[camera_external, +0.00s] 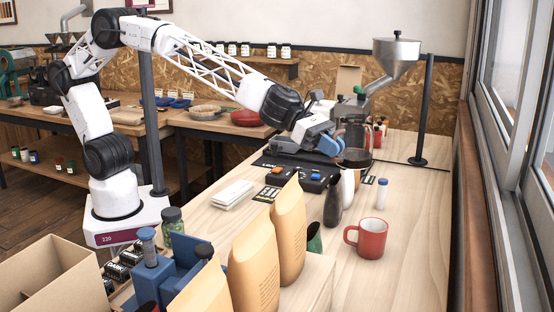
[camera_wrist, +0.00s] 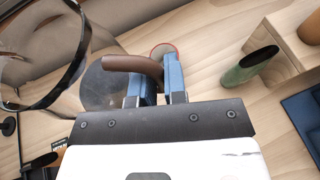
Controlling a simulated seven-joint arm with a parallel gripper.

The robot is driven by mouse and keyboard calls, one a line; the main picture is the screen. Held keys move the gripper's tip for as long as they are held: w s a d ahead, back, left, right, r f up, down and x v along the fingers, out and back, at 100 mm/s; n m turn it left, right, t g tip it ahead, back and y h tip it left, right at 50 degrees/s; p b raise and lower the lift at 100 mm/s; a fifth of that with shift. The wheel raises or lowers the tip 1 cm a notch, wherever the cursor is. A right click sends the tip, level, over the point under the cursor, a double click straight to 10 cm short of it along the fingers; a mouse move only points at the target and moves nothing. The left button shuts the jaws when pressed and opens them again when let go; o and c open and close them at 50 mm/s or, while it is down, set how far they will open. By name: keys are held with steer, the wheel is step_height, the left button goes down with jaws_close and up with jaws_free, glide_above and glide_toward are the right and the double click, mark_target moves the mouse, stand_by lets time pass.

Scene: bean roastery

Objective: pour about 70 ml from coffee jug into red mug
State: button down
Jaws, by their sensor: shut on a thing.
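The coffee jug (camera_external: 354,133) is clear glass with dark liquid low inside. It looks upright at the far part of the bench, and I cannot tell whether it is lifted. My gripper (camera_external: 330,146) is shut on its brown handle, which shows in the wrist view (camera_wrist: 135,64) between the blue fingers (camera_wrist: 157,80). The jug's glass (camera_wrist: 35,65) fills the left of that view. The red mug (camera_external: 371,240) stands upright and apart from the jug, nearer the camera, its handle to the left. Its inside is not clearly visible.
A dark bottle (camera_external: 333,204), a white bottle (camera_external: 347,190) and a blue-capped vial (camera_external: 380,200) stand between jug and mug. A green cup (camera_external: 315,239) and paper bags (camera_external: 291,232) are left of the mug. Bench right of the mug is clear. A metal hopper (camera_external: 395,55) rises behind.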

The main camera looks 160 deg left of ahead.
mark_target(355, 137)
steer(key=shift+w+a+r+n+g+y, duration=0.3)
steer(key=shift+a+n+y, duration=0.1)
steer(key=shift+a, duration=0.25)
steer(key=shift+w+a+r+n+g+y, duration=0.3)
steer(key=shift+a+n+y, duration=0.1)
steer(key=shift+a, duration=0.3)
steer(key=shift+w+a+r+n+g+y, duration=0.2)
steer(key=shift+w+a+r+n+y, duration=0.15)
steer(key=shift+a, duration=0.3)
steer(key=shift+w+a+r+n+y, duration=0.1)
steer(key=shift+a+r+n+y, duration=0.15)
steer(key=shift+a+n, duration=0.1)
steer(key=shift+w+a+r+n+g+y, duration=0.3)
steer(key=shift+a+r+n+g+y, duration=0.15)
steer(key=shift+a+g, duration=0.2)
step_height(355, 137, down, 11)
stand_by(0.4)
steer(key=shift+f, duration=0.1)
